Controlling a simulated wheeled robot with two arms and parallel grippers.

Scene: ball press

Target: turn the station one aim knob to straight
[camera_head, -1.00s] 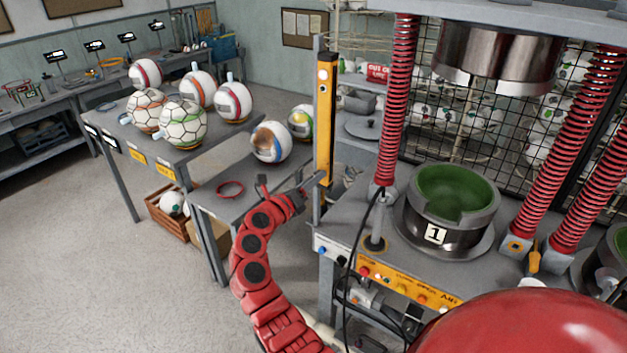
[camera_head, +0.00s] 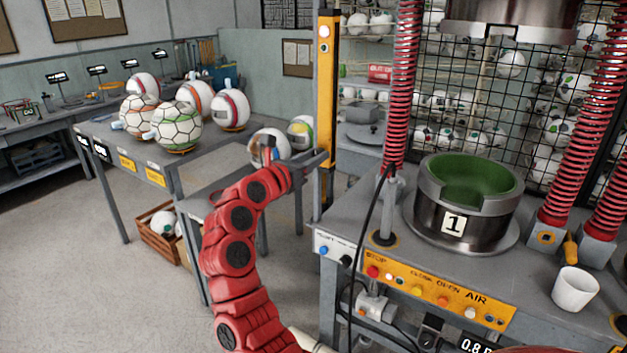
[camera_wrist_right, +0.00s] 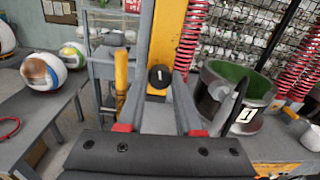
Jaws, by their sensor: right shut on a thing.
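Station one is the press with the round metal mould (camera_head: 465,215) marked "1", green inside. A yellow post (camera_head: 326,100) stands at its left; the post also shows in the wrist view (camera_wrist_right: 170,35). A small round black knob, the aim knob (camera_wrist_right: 160,76), sits on the post's front face. My right gripper (camera_wrist_right: 160,84) is shut on the knob, one finger on each side. In the head view my right gripper (camera_head: 318,160) reaches the post from the left and hides the knob. The knob's pointer is too small to read. My left gripper is not in view.
A table with several balls (camera_head: 180,125) stands at the left. An orange panel of buttons (camera_head: 440,292) runs along the press front, with a black cable hanging before it. A red spring column (camera_head: 402,90) rises beside the mould. A white cup (camera_head: 575,288) stands at the right.

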